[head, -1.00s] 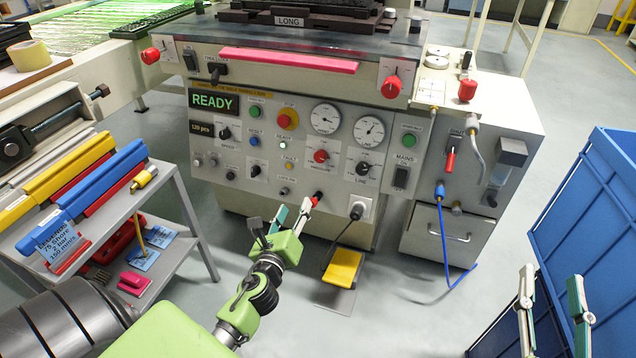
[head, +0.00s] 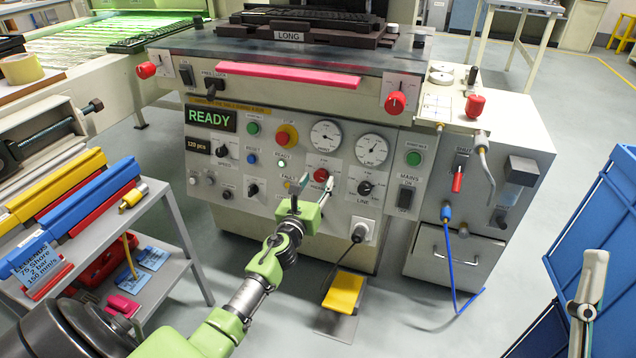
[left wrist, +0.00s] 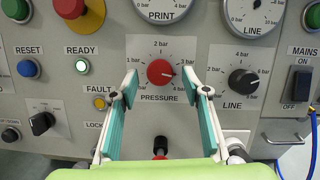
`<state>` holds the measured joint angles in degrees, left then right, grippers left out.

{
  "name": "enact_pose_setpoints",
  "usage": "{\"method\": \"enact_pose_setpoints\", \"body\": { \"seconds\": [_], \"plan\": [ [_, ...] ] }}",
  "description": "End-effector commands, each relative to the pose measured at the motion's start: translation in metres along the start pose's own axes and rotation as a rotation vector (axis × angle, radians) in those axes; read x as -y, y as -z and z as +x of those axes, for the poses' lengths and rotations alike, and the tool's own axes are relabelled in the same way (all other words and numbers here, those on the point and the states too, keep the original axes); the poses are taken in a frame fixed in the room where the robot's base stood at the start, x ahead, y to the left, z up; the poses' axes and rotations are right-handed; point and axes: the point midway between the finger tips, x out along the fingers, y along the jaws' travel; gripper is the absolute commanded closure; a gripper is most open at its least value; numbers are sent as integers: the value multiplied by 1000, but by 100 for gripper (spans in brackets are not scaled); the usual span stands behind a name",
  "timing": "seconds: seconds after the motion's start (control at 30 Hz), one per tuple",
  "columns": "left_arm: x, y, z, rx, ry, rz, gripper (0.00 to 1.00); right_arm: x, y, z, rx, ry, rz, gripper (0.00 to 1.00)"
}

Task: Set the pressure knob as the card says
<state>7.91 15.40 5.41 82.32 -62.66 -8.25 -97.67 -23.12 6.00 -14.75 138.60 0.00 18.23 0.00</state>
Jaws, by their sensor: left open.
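The red pressure knob (head: 321,174) is on the grey front panel; it also shows in the left wrist view (left wrist: 160,72). Its white mark points right, between the 2 bar label above and the 4 mark at lower right. My left gripper (left wrist: 161,86) is open, its fingertips left and right of the knob and apart from it. In the head view the left gripper (head: 316,183) is in front of the panel at the knob. The blue card (head: 48,258) reads 75 Shore, 2 bar, 150 mm/s. My right gripper (head: 588,300) is at lower right, seen edge-on.
A black line knob (left wrist: 243,83) sits right of the pressure knob. A red-capped part (left wrist: 160,146) sticks out below it. A yellow pedal (head: 343,292) is on the floor. A blue crate (head: 600,220) stands at the right, a shelf cart (head: 160,225) at the left.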

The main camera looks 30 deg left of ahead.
Motion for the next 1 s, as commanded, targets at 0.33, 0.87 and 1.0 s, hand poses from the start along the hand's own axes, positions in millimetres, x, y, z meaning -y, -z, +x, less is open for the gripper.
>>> {"method": "enact_pose_setpoints", "body": {
  "seconds": [0.33, 0.87, 1.0],
  "plan": [
    [0, 0, 15, -1, 0, -1, 57, 2, 18, -2, -85, 3, 5, 60],
    [0, 0, 14, 0, -2, -5, 95, 2, 18, -2, -83, 3, 4, 60],
    [0, 0, 14, 0, -9, -30, 95, 2, 17, -1, -81, 3, 4, 60]
  ]
}}
